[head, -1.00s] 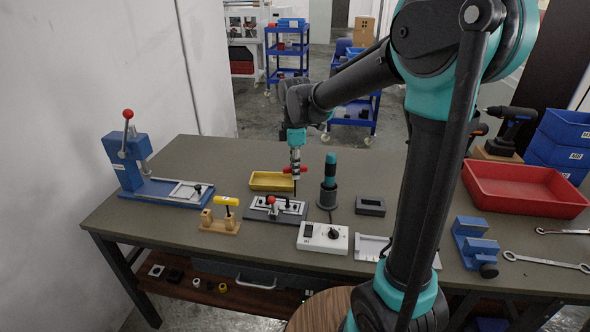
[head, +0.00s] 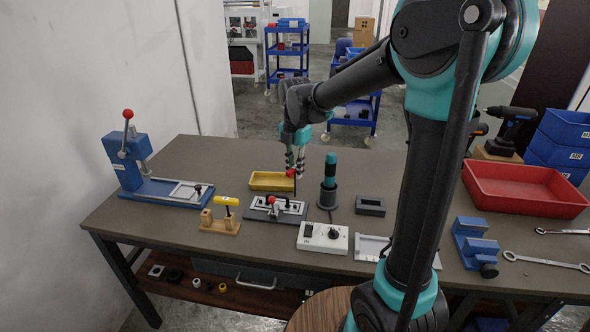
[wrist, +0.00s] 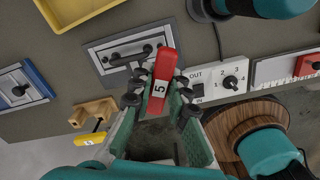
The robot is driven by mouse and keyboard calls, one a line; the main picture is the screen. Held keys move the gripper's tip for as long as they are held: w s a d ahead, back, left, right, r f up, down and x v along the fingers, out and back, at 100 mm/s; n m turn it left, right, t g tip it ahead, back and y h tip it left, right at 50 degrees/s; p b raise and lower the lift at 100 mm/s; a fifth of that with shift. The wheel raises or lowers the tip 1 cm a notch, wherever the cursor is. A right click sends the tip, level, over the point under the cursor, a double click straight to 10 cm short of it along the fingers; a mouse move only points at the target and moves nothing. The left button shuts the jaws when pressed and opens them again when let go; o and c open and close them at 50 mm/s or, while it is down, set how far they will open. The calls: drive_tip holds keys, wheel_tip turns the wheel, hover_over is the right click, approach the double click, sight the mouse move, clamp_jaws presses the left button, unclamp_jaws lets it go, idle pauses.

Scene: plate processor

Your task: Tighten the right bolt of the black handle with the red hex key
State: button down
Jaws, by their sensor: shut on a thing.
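My gripper (head: 295,166) is shut on the red hex key (head: 290,173) above the fixture. In the wrist view, the red hex key's grip (wrist: 160,82), marked 5, lies between my fingers (wrist: 160,98). Its thin dark shaft (head: 295,187) points down toward the right part of the grey fixture (head: 262,215). The black handle (head: 292,207) lies on the fixture's pale plate, to the right of a red ball knob. In the wrist view the fixture (wrist: 92,48) is partly covered by the key and fingers. I cannot tell whether the tip touches the right bolt.
A yellow tray (head: 258,187) stands behind the fixture. A teal screwdriver in a dark holder (head: 328,197) stands close on the right. A white control box (head: 311,240) is in front right, and a wooden stand with a yellow-handled tool (head: 216,222) is at left.

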drive_tip(key=n, duration=0.8)
drive_tip(key=shift+n, duration=0.3)
drive_tip(key=shift+f, duration=0.1)
drive_tip(key=shift+f, duration=1.6)
drive_tip(key=shift+f, duration=0.25)
